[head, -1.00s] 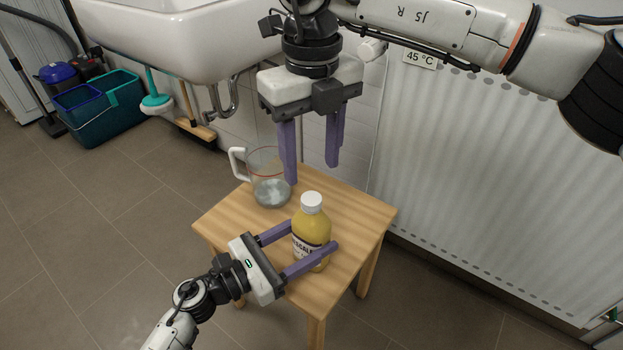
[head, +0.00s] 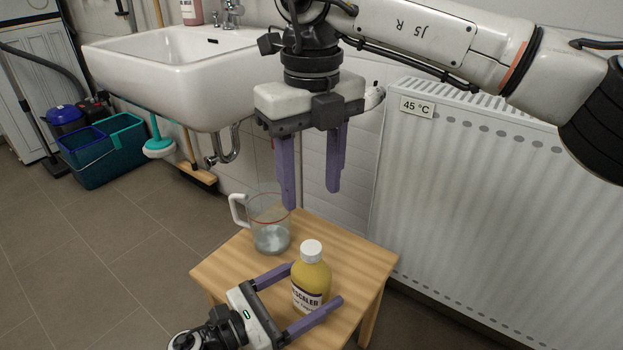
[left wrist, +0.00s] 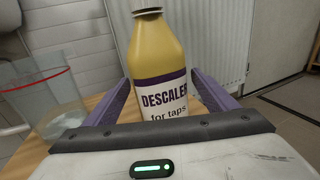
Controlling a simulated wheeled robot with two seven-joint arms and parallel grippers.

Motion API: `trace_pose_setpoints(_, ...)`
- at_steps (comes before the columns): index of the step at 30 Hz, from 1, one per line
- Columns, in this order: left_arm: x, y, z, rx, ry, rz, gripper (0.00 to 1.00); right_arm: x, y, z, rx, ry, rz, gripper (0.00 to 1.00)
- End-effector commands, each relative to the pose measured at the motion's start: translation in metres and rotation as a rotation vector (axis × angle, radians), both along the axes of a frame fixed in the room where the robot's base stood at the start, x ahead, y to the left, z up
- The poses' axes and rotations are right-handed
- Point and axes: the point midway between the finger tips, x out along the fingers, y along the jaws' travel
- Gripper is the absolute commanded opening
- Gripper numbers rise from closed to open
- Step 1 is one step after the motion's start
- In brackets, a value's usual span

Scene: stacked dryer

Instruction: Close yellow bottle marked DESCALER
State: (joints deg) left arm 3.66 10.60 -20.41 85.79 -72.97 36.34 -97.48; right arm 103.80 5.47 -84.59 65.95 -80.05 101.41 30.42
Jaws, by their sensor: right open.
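The yellow bottle (head: 313,274), labelled DESCALER, stands upright on the wooden stool. A white cap (head: 311,250) sits on its top; how tightly cannot be seen. The bottle also shows in the left wrist view (left wrist: 157,55), its top cut off by the frame. My left gripper (head: 316,282) is low, with one finger on either side of the bottle's lower body. Its fingers look wider apart than the bottle, with no clear grip. My right gripper (head: 312,199) is open and empty, pointing down, higher than the bottle and behind it in the picture.
A clear measuring jug (head: 270,225) with a white handle stands on the stool (head: 345,250), left of the bottle and close below a right finger. A sink (head: 170,75) is behind to the left. A radiator (head: 480,200) stands to the right.

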Motion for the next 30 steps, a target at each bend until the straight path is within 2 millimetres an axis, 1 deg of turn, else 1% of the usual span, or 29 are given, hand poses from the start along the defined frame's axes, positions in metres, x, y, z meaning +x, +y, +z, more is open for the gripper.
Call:
trace_pose_setpoints(4,-0.002,0.003,0.000,0.001,0.001,0.000,0.79,0.000,0.000,0.000,0.000,0.000,0.000,0.49)
trace_pose_setpoints(7,-0.008,0.012,0.000,0.001,0.002,0.001,0.79,0.000,0.000,0.002,0.000,0.000,0.000,0.49)
trace_pose_setpoints(15,-0.038,0.055,0.000,0.002,0.004,0.001,0.79,0.000,0.000,0.007,0.000,0.000,0.000,0.49)
trace_pose_setpoints(18,-0.048,0.069,0.000,0.002,0.002,0.001,0.79,0.000,0.000,0.008,0.000,0.000,0.000,0.49)
trace_pose_setpoints(21,-0.054,0.078,0.000,0.001,0.002,0.000,0.79,0.000,0.000,0.009,0.000,0.000,0.000,0.49)
trace_pose_setpoints(25,-0.058,0.084,0.000,0.001,-0.001,0.000,0.79,0.000,0.000,0.009,0.000,0.000,0.000,0.49)
trace_pose_setpoints(30,-0.059,0.085,0.000,0.001,-0.001,0.000,0.79,0.000,0.000,0.009,0.000,0.000,0.000,0.49)
